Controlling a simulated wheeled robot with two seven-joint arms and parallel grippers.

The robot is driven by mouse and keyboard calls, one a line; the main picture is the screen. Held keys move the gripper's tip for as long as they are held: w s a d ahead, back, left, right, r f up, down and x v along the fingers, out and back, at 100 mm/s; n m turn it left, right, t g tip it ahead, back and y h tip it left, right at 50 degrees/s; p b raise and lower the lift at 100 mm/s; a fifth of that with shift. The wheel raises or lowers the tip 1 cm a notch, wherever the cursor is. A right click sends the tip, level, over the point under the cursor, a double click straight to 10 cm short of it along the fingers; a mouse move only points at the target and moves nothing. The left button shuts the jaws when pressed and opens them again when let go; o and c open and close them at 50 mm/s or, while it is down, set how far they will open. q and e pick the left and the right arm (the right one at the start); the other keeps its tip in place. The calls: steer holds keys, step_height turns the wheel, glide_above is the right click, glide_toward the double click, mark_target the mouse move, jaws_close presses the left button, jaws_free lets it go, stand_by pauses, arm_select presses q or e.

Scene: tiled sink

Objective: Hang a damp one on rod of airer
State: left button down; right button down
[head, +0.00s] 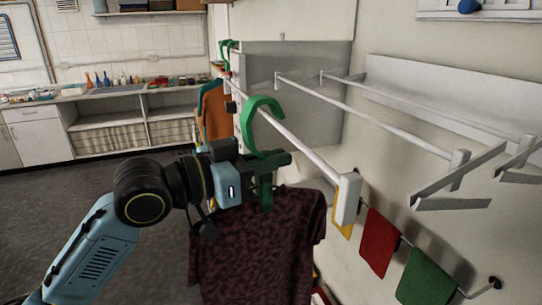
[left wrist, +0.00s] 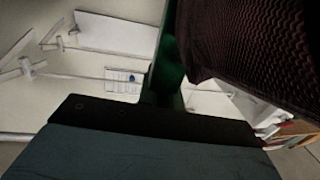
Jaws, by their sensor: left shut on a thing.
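My left gripper (head: 268,160) is shut on a green hanger (head: 262,112) that carries a dark maroon shirt (head: 262,245). The hanger's hook curves up beside the front part of the airer's white rod (head: 285,130); I cannot tell whether it touches the rod. In the left wrist view, the green hanger stem (left wrist: 168,60) rises from the gripper, and the maroon shirt (left wrist: 255,40) fills the upper right. The fingertips are mostly hidden there. My right gripper is not in view.
An orange garment (head: 215,110) hangs at the rod's far end, near another green hook (head: 228,48). More white rails (head: 370,105) stand out from the right wall. Red (head: 380,243) and green (head: 425,278) cloths hang on a lower rail. A counter with a sink (head: 115,90) is at the back left.

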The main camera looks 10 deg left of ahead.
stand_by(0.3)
arm_select(q)
steer(key=c, duration=1.5)
jaws_free()
steer(key=shift+f, duration=0.1)
steer(key=b+v, duration=0.3)
steer(key=v, duration=0.7)
steer(key=shift+s+a+f+b, duration=0.15)
steer(key=shift+s+a+b, duration=0.1)
steer(key=shift+b, duration=0.1)
steer(key=b+v, duration=0.1)
steer(key=b, duration=0.4)
steer(key=shift+s+a, duration=0.15)
steer(key=shift+a, duration=0.2)
steer(key=shift+s+a+r+b, duration=0.25)
steer(key=shift+s+b, duration=0.15)
steer(key=shift+b, duration=0.45)
